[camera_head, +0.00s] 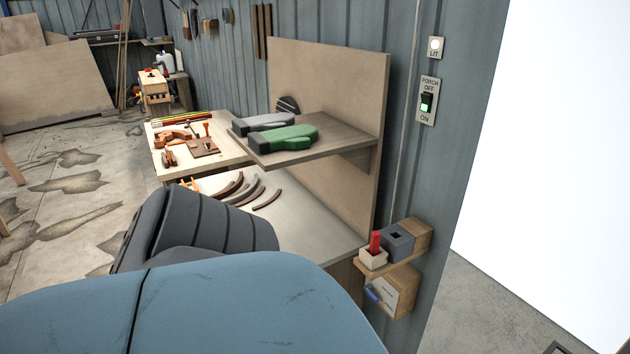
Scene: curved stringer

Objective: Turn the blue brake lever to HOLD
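The blue brake lever (372,295) is a small blue handle at the lower left of a wooden block (405,291) with a pale plate on its face. The block sits low on the wall, right of the workbench. The plate's lettering is too small to read, so I cannot tell which setting the lever points to. Neither of my grippers can be made out in the head view. Large blue and dark ribbed parts fill the lower left and hide the floor and bench front there.
Just above the block, a wooden wall shelf (420,237) holds a grey box (397,242) and a red peg (375,243) in a pale holder. The workbench (318,232) carries curved strips. A green-handled tool (290,138) lies on the upper shelf. A switch plate (427,101) is on the wall.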

